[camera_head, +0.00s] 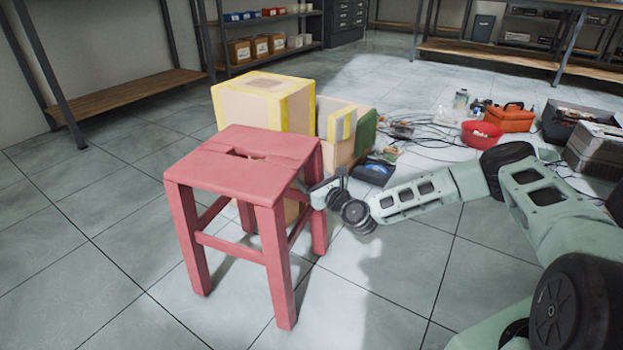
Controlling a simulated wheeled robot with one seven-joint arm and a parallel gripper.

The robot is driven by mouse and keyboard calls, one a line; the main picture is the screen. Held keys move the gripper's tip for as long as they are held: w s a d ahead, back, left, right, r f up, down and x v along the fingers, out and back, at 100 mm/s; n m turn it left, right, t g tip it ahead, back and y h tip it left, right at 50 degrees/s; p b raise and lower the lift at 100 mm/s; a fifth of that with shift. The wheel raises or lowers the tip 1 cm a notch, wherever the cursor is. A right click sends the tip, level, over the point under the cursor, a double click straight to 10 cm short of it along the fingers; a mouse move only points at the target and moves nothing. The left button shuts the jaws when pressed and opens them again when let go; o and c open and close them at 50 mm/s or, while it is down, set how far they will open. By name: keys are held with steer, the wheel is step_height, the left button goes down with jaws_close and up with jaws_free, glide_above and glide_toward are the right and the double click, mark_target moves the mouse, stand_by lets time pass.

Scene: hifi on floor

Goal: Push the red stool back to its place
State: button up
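The red stool (226,180) stands upright on the tiled floor, left of the picture's middle. It has a square seat with a hand slot and several legs joined by rails. My gripper (310,192) is at the stool's right side, just below seat height, close to the right legs. Whether it touches the stool cannot be told. Its fingertips are small and partly hidden by the stool, so its opening does not show clearly.
Yellow-taped cardboard boxes (302,108) stand right behind the stool. Cables, a red bowl (481,132), an orange toolbox (511,118) and dark crates (574,122) lie at the right back. Shelving lines the walls. Floor left and in front of the stool is clear.

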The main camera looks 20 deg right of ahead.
steer(key=p+v, duration=0.6)
steer(key=v, duration=1.1)
steer(key=shift+s, duration=0.2)
steer(key=shift+d, duration=0.15)
steer(key=s+a+r+n+g+y+p, duration=0.1)
steer(key=s+a+r+n+g+p, duration=0.2)
steer(key=a+n+g, duration=0.65)
steer(key=s+a+r+n+g+y, duration=0.1)
steer(key=s+a+r+n+g, duration=0.3)
steer(key=n, duration=1)
steer(key=s+a+r+n+g+h+p, duration=0.25)
steer(key=s+r+n, duration=0.55)
steer(key=s+r, duration=0.4)
steer(key=s+a+r+n+g+h+p, duration=0.1)
steer(key=s+r+n+h, duration=0.3)
steer(key=s+r+n, duration=0.6)
step_height(320, 180, up, 40)
steer(key=s+m+p, duration=0.1)
steer(key=m+p, duration=0.1)
steer(key=p, duration=3.6)
